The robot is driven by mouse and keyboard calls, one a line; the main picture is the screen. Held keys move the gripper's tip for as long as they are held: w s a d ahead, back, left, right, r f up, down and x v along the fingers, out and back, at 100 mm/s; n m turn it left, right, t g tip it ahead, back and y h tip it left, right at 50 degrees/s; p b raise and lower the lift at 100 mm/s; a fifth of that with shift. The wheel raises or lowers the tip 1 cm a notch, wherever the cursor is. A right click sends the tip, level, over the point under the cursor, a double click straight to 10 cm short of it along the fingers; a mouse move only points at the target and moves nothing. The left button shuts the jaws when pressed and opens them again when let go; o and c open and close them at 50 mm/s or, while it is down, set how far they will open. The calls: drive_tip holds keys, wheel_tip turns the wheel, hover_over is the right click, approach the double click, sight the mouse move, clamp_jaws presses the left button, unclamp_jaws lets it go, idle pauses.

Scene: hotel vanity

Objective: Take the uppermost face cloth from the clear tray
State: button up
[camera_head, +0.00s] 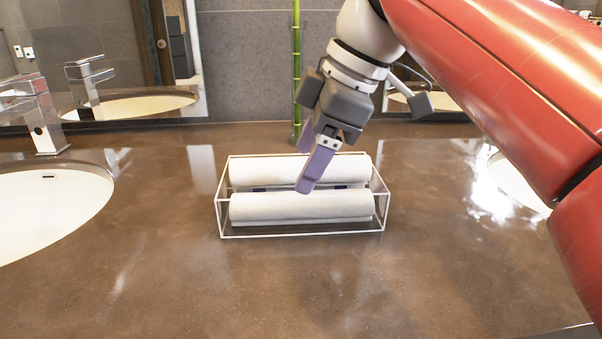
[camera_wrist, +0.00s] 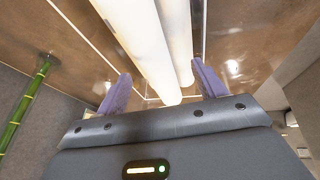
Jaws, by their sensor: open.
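The clear tray (camera_head: 300,235) is an open box with bright thin edges, on the counter in the head view. Two white rolled face cloths lie lengthwise in it: a front roll (camera_head: 255,208) and a back roll (camera_head: 260,171). I cannot tell which sits higher. My gripper (camera_head: 307,168) is over the tray, tilted, with its purple fingers apart and nothing held. One finger overlaps the rolls in the picture; contact cannot be told. In the wrist view, both rolls (camera_wrist: 132,36) show beyond the open fingers (camera_wrist: 160,86), between them in the picture.
A brown glossy counter (camera_head: 250,290) is clear in front of the tray. A sink (camera_head: 50,210) with a chrome faucet (camera_head: 42,120) is at left, and another basin (camera_head: 515,180) at right. A green bamboo stalk (camera_head: 296,70) stands behind the tray, near my gripper.

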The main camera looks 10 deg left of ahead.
drive_tip(key=shift+a+f, duration=0.25)
drive_tip(key=shift+f, duration=0.35)
drive_tip(key=c, duration=1)
drive_tip(key=shift+c, duration=0.2)
